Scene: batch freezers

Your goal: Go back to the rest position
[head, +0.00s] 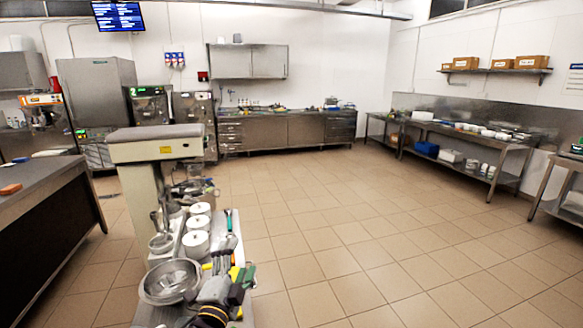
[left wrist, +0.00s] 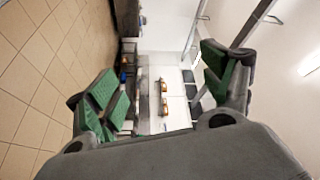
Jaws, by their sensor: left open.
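My left gripper (head: 238,280) shows at the bottom of the head view, in front of the near end of a metal trolley top. In the left wrist view, its two green-padded fingers stand wide apart, and the gap between them (left wrist: 163,90) is empty. The picture there is turned on its side, with floor at left and wall at right. My right gripper shows in neither view.
The trolley carries a steel bowl (head: 170,281), white lidded tubs (head: 196,243) and several utensils. A dark counter (head: 40,200) stands at left. Steel tables (head: 465,150) line the right wall. The tiled floor (head: 340,230) in the middle is clear.

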